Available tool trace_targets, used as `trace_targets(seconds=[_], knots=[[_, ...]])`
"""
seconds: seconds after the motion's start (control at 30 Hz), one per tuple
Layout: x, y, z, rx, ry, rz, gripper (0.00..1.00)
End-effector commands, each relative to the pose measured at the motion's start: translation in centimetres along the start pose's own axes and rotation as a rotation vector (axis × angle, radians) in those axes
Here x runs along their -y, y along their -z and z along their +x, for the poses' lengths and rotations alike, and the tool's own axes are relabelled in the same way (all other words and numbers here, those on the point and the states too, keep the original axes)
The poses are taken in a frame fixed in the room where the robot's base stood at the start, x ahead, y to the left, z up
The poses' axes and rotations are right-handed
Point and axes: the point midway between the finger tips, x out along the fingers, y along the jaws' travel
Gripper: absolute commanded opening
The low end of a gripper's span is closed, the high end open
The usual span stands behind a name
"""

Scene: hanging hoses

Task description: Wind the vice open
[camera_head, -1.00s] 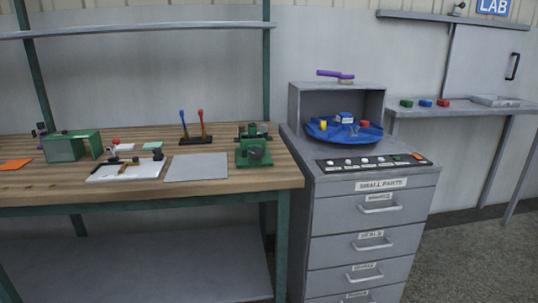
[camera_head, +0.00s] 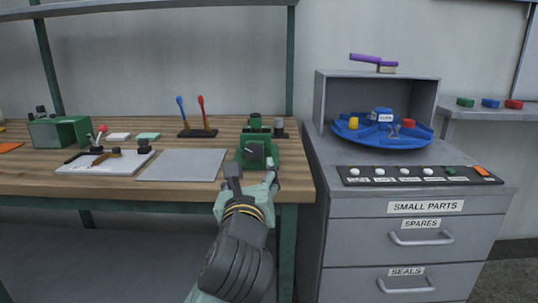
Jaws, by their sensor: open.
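The green vice (camera_head: 256,147) stands near the right front corner of the wooden workbench (camera_head: 85,178). A dark round part shows on its front face. My gripper (camera_head: 251,172) is in front of the vice, at the bench's front edge, with its two fingers spread apart and nothing seen between them. The fingers point toward the vice's front, one on each side of its lower part. I cannot tell whether they touch it. The vice's jaw gap is too small to judge from here.
A grey plate (camera_head: 183,165) lies left of the vice, and a white board with fittings (camera_head: 103,162) lies beyond it. A stand with blue and red levers (camera_head: 197,131) is behind. The grey drawer cabinet (camera_head: 415,260), with a blue tray (camera_head: 368,138), stands close on the right.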

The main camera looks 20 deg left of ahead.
Motion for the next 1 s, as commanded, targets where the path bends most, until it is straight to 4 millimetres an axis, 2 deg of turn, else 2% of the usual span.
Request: trace_targets(seconds=[0.13,0.33,0.5,0.7,1.0], knots=[[0.1,-0.7,0.9,-0.002,-0.001,-0.008,0.57],[0.2,-0.8,2.7,-0.002,0.001,-0.009,0.57],[0.2,-0.3,6.5,0.0,0.002,-0.006,0.57],[0.1,-0.2,9.4,0.002,0.001,-0.006,0.57],[0.1,-0.2,10.6,0.005,0.002,-0.005,0.57]])
